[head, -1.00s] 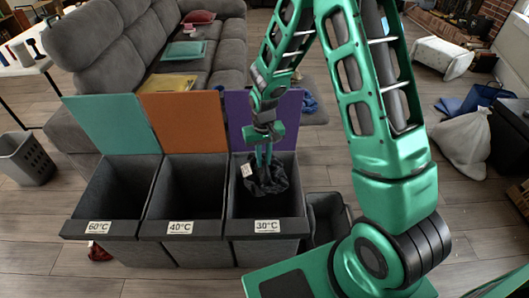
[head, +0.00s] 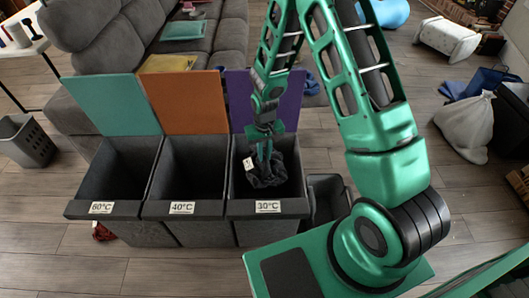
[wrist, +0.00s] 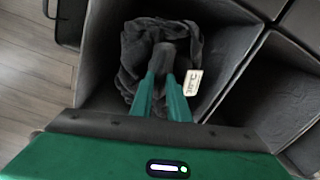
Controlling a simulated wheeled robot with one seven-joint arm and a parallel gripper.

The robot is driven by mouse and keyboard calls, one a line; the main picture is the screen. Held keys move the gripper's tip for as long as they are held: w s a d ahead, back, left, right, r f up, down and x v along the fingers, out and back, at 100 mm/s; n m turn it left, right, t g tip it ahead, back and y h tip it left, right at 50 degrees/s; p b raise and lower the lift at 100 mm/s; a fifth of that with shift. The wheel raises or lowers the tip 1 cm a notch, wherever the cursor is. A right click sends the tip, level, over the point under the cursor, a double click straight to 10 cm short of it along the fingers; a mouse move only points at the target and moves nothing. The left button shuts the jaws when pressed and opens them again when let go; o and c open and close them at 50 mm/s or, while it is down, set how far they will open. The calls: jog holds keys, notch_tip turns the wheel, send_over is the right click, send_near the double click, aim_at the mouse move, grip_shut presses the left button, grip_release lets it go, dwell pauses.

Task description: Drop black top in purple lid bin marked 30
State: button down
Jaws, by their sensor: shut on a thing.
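The black top (head: 268,172) is a crumpled dark cloth with a white tag. My gripper (head: 263,160) is shut on it and points down into the bin with the purple lid (head: 292,100), marked 30°C (head: 268,207). In the wrist view, the top (wrist: 140,65) hangs from the fingertips of my gripper (wrist: 163,60), inside the bin's dark walls (wrist: 98,50). I cannot tell whether the top touches the bin floor.
The orange-lid bin (head: 180,207) marked 40°C and the teal-lid bin (head: 102,208) marked 60°C stand to the left, lids up. A small dark container (head: 328,190) stands to the right. A grey sofa (head: 125,35) is behind. A grey basket (head: 25,140) stands at far left.

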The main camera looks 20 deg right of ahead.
jog(key=c, duration=1.6)
grip_release()
notch_tip(320, 180, up, 11)
jog(key=s+d+r+m, duration=0.1)
jog(key=s+d+r, duration=0.2)
jog(key=d+r, duration=0.45)
jog(key=s+d+r+m+h, duration=0.1)
jog(key=s+d+r+m, duration=0.1)
jog(key=s+d+r, duration=0.6)
jog(key=s+d+r+m, duration=0.1)
jog(key=s+r, duration=0.1)
jog(key=s, duration=0.4)
jog(key=s+d+r+m, duration=0.1)
jog(key=s+r, duration=0.2)
jog(key=s, duration=0.4)
jog(key=s+d+r+y, duration=0.1)
jog(key=s+r, duration=0.1)
jog(key=s, duration=0.4)
jog(key=shift+s+d+r+m, duration=0.1)
jog(key=shift+s+r+m, duration=0.2)
jog(key=shift+r+m, duration=0.1)
